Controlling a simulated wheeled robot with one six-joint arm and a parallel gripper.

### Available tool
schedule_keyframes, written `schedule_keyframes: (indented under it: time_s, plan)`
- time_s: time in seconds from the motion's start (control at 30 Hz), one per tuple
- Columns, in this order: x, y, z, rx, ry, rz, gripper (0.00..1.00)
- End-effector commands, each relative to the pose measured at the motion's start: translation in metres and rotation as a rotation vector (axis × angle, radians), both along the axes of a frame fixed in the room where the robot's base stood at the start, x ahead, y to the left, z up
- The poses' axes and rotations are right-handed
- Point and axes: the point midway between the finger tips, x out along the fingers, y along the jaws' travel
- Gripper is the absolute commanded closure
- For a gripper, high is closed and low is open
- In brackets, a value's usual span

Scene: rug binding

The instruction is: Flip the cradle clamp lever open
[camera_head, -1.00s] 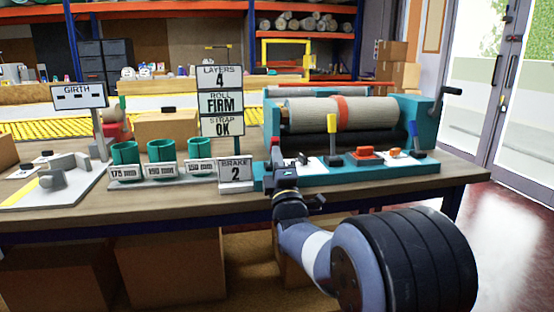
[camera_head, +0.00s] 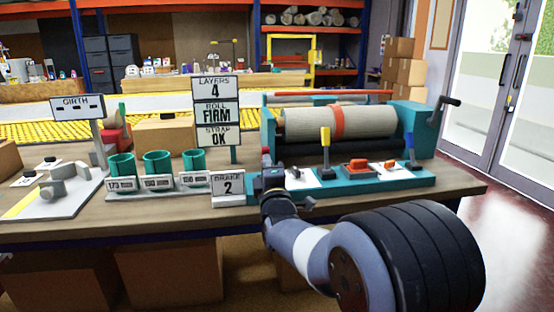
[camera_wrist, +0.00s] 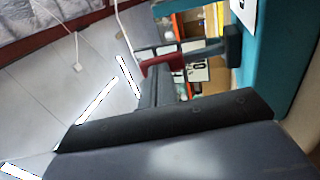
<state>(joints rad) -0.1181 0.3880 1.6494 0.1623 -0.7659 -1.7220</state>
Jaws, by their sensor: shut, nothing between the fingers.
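The teal cradle machine (camera_head: 408,122) holds a beige roll (camera_head: 352,120) with an orange-red band, lying level. On its front ledge stand an upright yellow-handled lever (camera_head: 325,138) and a blue-handled lever (camera_head: 410,146). I cannot tell which is the clamp lever; no label on them is readable. My gripper (camera_head: 267,162) is shut and empty at the ledge's left end, left of the yellow handle and just right of the BRAKE 2 sign. In the wrist view my gripper (camera_wrist: 163,62) points past a teal wall (camera_wrist: 265,50); a dark bar (camera_wrist: 208,48) lies near its tips. Contact is unclear.
Orange controls (camera_head: 358,164) sit between the two levers. A crank (camera_head: 446,104) sticks out at the machine's right end. Left are the BRAKE sign (camera_head: 228,187), green cups (camera_head: 157,163) and a sign stack (camera_head: 217,112). The front table edge is mostly clear.

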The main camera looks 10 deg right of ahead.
Motion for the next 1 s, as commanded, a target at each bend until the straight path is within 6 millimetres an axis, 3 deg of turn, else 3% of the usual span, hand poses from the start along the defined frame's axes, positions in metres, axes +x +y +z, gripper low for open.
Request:
schedule_keyframes:
  time_s: [0.03, 0.1, 1.0]
  plan:
    - [0.002, 0.003, 0.011, 0.001, 0.026, 0.000, 1.00]
    - [0.004, 0.005, 0.013, 0.000, 0.064, 0.000, 1.00]
    - [0.040, 0.007, 0.031, -0.001, 0.489, -0.001, 1.00]
